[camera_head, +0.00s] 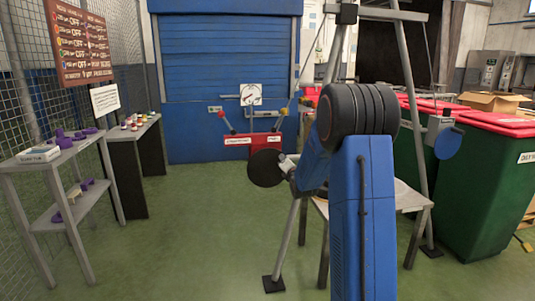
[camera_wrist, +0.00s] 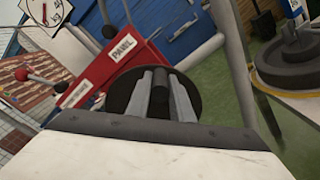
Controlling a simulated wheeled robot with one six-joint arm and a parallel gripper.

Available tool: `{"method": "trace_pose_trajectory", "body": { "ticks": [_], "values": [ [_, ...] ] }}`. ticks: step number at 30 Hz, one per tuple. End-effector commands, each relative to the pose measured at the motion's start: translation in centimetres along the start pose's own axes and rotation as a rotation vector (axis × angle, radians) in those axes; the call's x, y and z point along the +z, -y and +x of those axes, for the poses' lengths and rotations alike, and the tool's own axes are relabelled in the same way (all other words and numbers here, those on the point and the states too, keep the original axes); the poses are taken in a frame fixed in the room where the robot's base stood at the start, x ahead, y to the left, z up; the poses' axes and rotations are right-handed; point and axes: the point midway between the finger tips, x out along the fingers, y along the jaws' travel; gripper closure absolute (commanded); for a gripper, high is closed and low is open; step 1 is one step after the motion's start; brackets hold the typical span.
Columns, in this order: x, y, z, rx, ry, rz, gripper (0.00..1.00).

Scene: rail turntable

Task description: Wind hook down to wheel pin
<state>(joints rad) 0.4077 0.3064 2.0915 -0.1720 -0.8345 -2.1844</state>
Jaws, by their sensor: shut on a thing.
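My gripper (camera_wrist: 160,84) is shut on a dark cylindrical handle (camera_wrist: 159,99) in the wrist view. A round black disc (camera_wrist: 125,88) lies directly behind the handle. In the head view the black disc (camera_head: 264,169) shows left of my blue arm, with my gripper (camera_head: 286,164) at its right edge. At the wrist view's right, a dark, stacked round wheel (camera_wrist: 284,72) sits on a pale tabletop (camera_wrist: 300,104). A blue-and-white part (camera_wrist: 296,9) is above it; I cannot tell whether this is the hook. No pin can be made out. My arm hides the frame's middle.
A metal A-frame (camera_head: 408,75) stands around a small table (camera_head: 411,199). A red panel box (camera_head: 235,144) with levers is behind. Green bins (camera_head: 485,190) stand right, grey shelves (camera_head: 75,160) left. The floor at centre left is clear.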

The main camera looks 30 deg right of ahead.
Motion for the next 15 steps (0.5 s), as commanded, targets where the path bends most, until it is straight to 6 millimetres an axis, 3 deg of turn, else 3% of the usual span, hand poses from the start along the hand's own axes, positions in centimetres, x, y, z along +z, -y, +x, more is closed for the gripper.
{"method": "trace_pose_trajectory", "body": {
  "ticks": [15],
  "values": [
    [-0.22, -1.12, 0.01, 0.006, -0.002, -0.092, 1.00]
  ]
}}
